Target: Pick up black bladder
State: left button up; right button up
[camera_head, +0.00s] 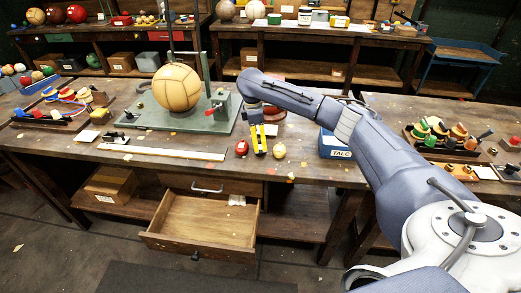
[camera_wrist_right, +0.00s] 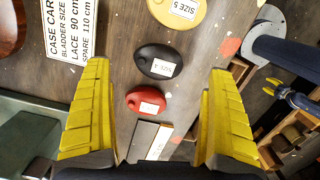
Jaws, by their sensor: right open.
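The black bladder (camera_wrist_right: 158,62) is a flat oval disc with a white size label, lying on the bench in the right wrist view. In that view it appears between the yellow fingertips of my right gripper (camera_wrist_right: 158,68), which is open and empty. In the head view my right gripper (camera_head: 259,141) points down over the bench and the black bladder is hidden behind it. A red bladder (camera_head: 242,148) lies to its left and a yellow bladder (camera_head: 279,151) to its right. My left gripper is not in view.
A green metal stand holds a tan leather ball (camera_head: 177,88) left of my right gripper. A blue TALC box (camera_head: 333,147) is to its right. A printed case card (camera_wrist_right: 75,38) lies near the bladders. An open wooden drawer (camera_head: 203,226) juts out below the bench.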

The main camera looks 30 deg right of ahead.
aim_at(260, 146)
jog(key=shift+d+f, duration=0.2)
jog(key=shift+f, duration=2.4)
jog(key=c, duration=1.3)
jog(key=shift+c, duration=0.2)
